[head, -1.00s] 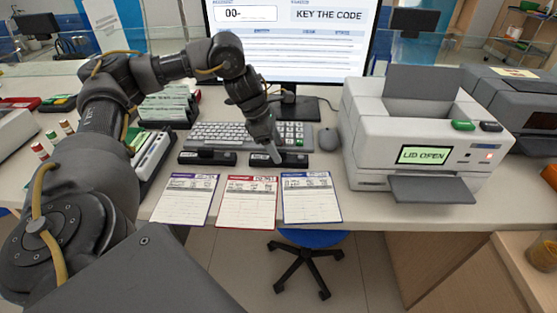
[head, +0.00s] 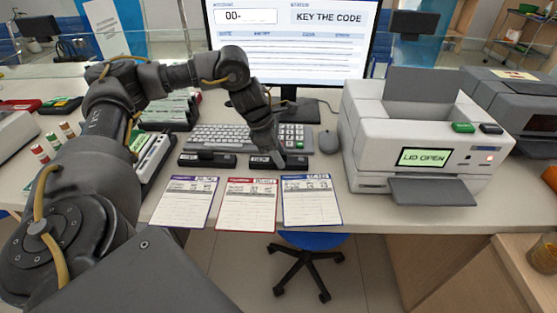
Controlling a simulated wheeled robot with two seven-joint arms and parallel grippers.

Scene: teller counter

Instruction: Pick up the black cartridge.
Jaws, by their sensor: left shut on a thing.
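A long black cartridge (head: 297,162) lies on the counter in front of the right part of the keyboard. It has a small pale label on its front. My left gripper (head: 277,160) reaches down over it from above and is shut on it. The fingers hide the middle of the cartridge, and I see no gap between it and the counter. A second black cartridge-like block (head: 207,161) lies to the left of it, apart from the gripper. My right gripper is not in view.
Three paper slips (head: 248,204) lie along the counter's front edge. The grey keyboard (head: 222,136) and a mouse (head: 328,141) are behind. A printer (head: 417,137) reading LID OPEN stands to the right. A monitor (head: 290,45) stands at the back.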

